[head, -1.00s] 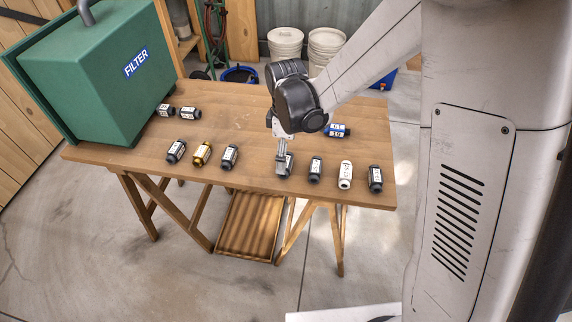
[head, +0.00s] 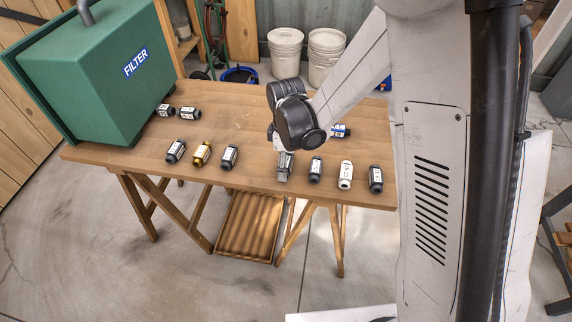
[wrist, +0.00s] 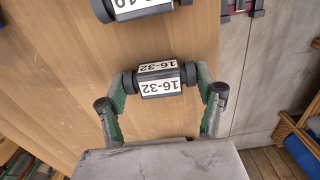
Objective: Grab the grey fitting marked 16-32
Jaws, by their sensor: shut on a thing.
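The fitting marked 16-32 (wrist: 160,88) is dark grey with white labels. It lies crosswise between the two fingers of my gripper (wrist: 161,80) in the wrist view, one finger at each end, and the fingers are shut on it. In the head view this fitting (head: 285,166) is in the front row on the table, below my dark wrist. My fingers are hard to make out there. Whether the fitting is clear of the wood or still touches it, I cannot tell.
The wooden table (head: 250,183) also bears a black fitting (head: 315,170), a white one (head: 345,175), a gold one (head: 202,153) and several other dark ones. A blue fitting (head: 341,131) is partly hidden behind my wrist. A green filter box (head: 95,85) stands at the left.

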